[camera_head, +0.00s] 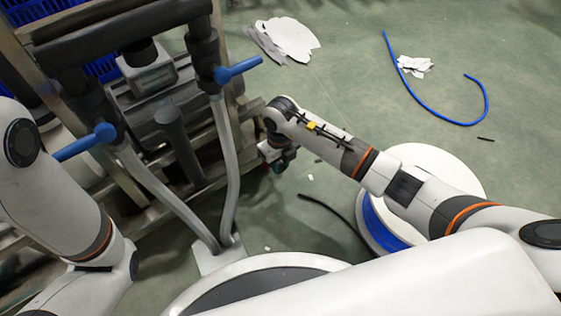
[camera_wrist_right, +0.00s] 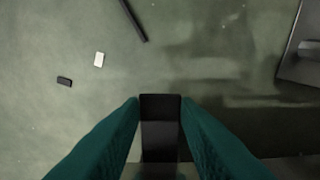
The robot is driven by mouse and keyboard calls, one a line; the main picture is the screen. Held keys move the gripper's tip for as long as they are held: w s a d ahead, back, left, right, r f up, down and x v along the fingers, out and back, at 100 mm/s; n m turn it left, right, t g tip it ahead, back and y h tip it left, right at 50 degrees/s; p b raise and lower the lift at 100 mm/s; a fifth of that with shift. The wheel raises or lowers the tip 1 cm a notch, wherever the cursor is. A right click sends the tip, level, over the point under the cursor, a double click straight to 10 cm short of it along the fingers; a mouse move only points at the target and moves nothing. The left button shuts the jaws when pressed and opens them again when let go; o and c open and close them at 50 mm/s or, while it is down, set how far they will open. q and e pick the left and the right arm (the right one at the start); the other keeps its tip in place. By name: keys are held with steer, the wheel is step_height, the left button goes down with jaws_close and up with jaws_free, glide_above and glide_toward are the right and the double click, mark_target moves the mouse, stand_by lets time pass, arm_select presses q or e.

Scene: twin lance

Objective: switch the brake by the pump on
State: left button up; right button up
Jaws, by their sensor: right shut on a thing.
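My right gripper (camera_head: 277,158) is low beside the right side of the dark metal frame (camera_head: 185,190), in the head view. In the right wrist view its teal fingers (camera_wrist_right: 160,112) are shut on a small black block-shaped part (camera_wrist_right: 160,104). I cannot tell for sure whether this part is the brake, or its switch position. A grey boxy unit (camera_head: 150,72), perhaps the pump, sits in the frame. Two blue levers stick out on the frame, one at the right (camera_head: 238,70) and one at the left (camera_head: 85,142). My left arm shows at the left, its gripper out of view.
A white-and-blue spool (camera_head: 378,228) stands close to my right arm. A blue hose (camera_head: 420,105), white scraps (camera_head: 290,38) and a dark rod (camera_head: 330,215) lie on the green floor. Bent grey tubes (camera_head: 230,170) stand left of the right gripper. Floor at the upper right is mostly clear.

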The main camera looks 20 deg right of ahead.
steer(key=shift+s+d+f+t+p, duration=0.15)
steer(key=shift+s+f+t+p, duration=0.05)
steer(key=shift+t+p, duration=0.45)
steer(key=shift+s+f+t+y+p, duration=0.1)
steer(key=shift+f+t+y+p, duration=0.25)
steer(key=shift+t, duration=0.2)
steer(key=shift+s+f+t+y, duration=0.1)
steer(key=shift+f+t+y, duration=0.15)
steer(key=shift+f+t, duration=0.25)
steer(key=shift+f+t+y, duration=0.3)
steer(key=shift+t+y, duration=0.1)
steer(key=shift+t, duration=0.5)
steer(key=o, duration=1)
